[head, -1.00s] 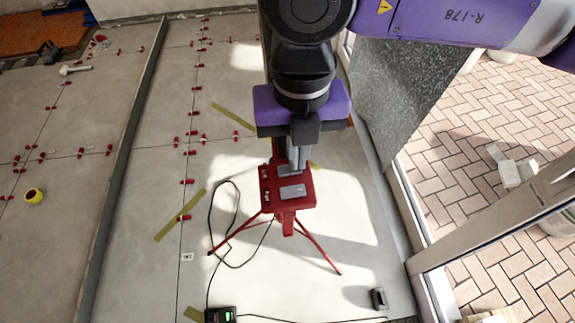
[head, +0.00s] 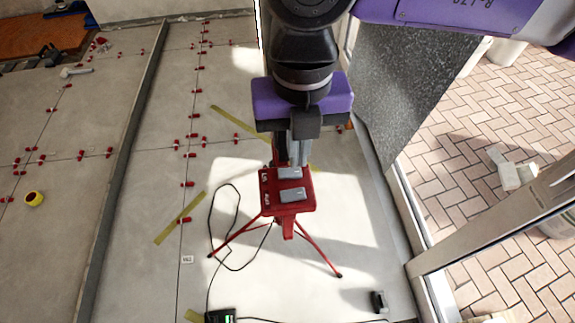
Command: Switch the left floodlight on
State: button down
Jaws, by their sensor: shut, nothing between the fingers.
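A red switch box (head: 303,206) stands on a red tripod (head: 318,258) on the tiled floor. Its top carries two grey rocker switches, a far one (head: 289,173) and a near one (head: 292,194). My gripper (head: 297,162) is shut and empty, pointing down at the far edge of the box, just behind the far rocker. Whether the fingertips touch the box cannot be told. The floodlight heads are not visible, and I cannot tell if a lamp is lit.
A black cable (head: 236,200) loops on the floor left of the tripod to a dark box with a green display (head: 220,315). A small dark block (head: 378,300) lies to the right. Red levelling clips (head: 188,184) dot the tile joints. A glazed door frame (head: 490,245) bounds the right side.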

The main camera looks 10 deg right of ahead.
aim_at(297, 172)
jog(key=shift+r+p, duration=0.7)
jog(key=shift+r, duration=1.6)
dwell(0.5)
